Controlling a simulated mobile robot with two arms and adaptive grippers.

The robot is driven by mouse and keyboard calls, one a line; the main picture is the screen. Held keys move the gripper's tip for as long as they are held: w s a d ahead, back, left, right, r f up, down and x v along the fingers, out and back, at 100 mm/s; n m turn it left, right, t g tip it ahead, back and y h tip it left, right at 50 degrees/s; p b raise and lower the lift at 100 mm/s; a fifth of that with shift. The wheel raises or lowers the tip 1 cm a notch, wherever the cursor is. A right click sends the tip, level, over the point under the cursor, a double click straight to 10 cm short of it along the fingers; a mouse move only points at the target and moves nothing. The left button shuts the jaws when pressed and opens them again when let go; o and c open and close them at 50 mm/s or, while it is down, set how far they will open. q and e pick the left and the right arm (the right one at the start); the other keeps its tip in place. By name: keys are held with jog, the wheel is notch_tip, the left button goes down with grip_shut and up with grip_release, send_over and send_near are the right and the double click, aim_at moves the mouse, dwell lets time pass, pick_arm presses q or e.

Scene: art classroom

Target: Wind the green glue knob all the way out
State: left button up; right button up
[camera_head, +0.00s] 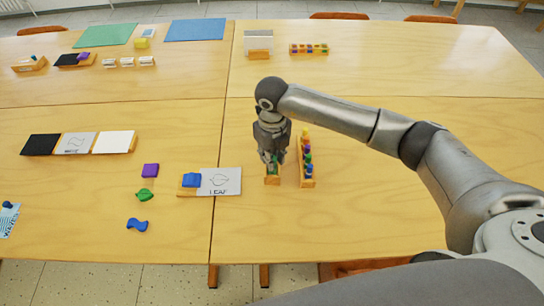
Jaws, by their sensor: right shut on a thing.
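My right gripper (271,158) points down at the middle of the table. It is shut on the green glue knob (273,169), which stands in a small wooden holder (272,181). Only a little green shows between and below the fingers; most of the knob is hidden, so I cannot tell how far it is wound out. My left gripper is not in view.
A wooden rack (307,184) with several coloured pieces stands close to the right of the holder. A leaf card (222,181) with a blue block (191,180) lies to the left. The table (350,215) is clear in front and to the right.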

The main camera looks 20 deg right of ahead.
jog(key=m+p, duration=0.1)
jog(key=m, duration=0.5)
jog(key=shift+p, duration=0.4)
jog(key=m+p, duration=0.1)
jog(key=m, duration=0.4)
jog(key=shift+p, duration=0.35)
jog(key=o, duration=1.5)
jog(key=shift+o, duration=0.2)
